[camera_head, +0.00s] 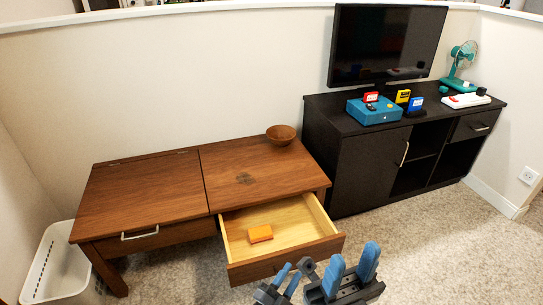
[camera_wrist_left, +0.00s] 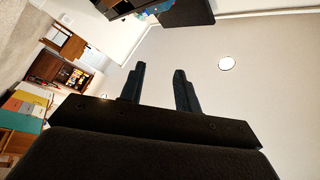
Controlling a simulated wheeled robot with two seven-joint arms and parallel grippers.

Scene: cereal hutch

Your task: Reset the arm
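My left gripper (camera_head: 288,277) is at the bottom of the head view, in front of the open drawer. In the left wrist view its dark fingers (camera_wrist_left: 159,72) stand apart with nothing between them. My right gripper (camera_head: 354,259) is just to its right in the head view, its two blue fingers apart and empty. Both grippers appear close together, with no object held. The wooden desk (camera_head: 145,193) has its right drawer (camera_head: 293,222) pulled open. An orange block-like item (camera_head: 260,233) lies inside that drawer.
A brown bowl (camera_head: 281,134) sits at the desk's back right corner. A black cabinet (camera_head: 357,173) carries a television (camera_head: 386,43), a teal box (camera_head: 374,110), small coloured items and a teal fan (camera_head: 460,65). A white basket (camera_head: 57,262) stands at left. Carpet at right is clear.

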